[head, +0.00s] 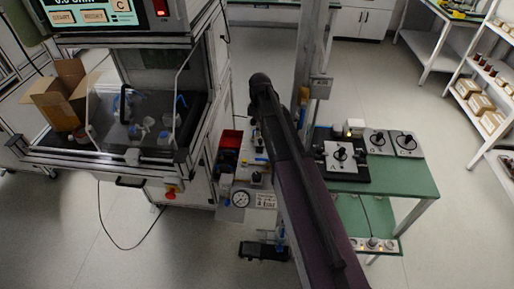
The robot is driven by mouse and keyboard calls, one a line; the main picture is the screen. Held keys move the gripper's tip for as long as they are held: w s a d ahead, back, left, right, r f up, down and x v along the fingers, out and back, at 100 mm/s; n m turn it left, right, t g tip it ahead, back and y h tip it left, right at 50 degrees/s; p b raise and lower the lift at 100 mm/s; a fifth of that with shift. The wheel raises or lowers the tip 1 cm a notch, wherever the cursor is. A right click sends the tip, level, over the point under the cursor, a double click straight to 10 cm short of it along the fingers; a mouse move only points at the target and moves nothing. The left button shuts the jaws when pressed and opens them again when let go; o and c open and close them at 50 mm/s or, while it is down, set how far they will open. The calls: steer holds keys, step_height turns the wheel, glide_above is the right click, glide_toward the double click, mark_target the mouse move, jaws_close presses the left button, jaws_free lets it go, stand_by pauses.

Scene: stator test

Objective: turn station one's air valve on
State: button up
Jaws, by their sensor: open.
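A pale air panel (228,213) stands beside the enclosed test station at the picture's middle. My dark arm crosses from the bottom right up to the middle and covers part of this area. My gripper is not visible; the arm seems to hide it.
The enclosed station (140,155) with clear guards is at left, with a red button (171,195) below. A red bin (231,139) sits near the panel. A green table (400,180) with fixtures is at right. A foot pedal (262,250) lies on the floor.

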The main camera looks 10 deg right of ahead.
mark_target(263, 160)
steer(key=shift+w+d+r, duration=0.15)
steer(key=shift+w+r, duration=0.1)
steer(key=shift+w, duration=0.05)
steer(key=shift+f, duration=0.2)
steer(key=f+b, duration=0.4)
steer(key=s+f+b, duration=0.1)
steer(key=f+b, duration=0.3)
steer(key=b, duration=0.1)
steer(key=s+a+f+b, duration=0.1)
steer(key=f+b, duration=0.3)
steer(key=f, duration=0.1)
steer(key=shift+s, duration=0.25)
stand_by(0.5)
steer(key=shift+f, duration=0.1)
jaws_close()
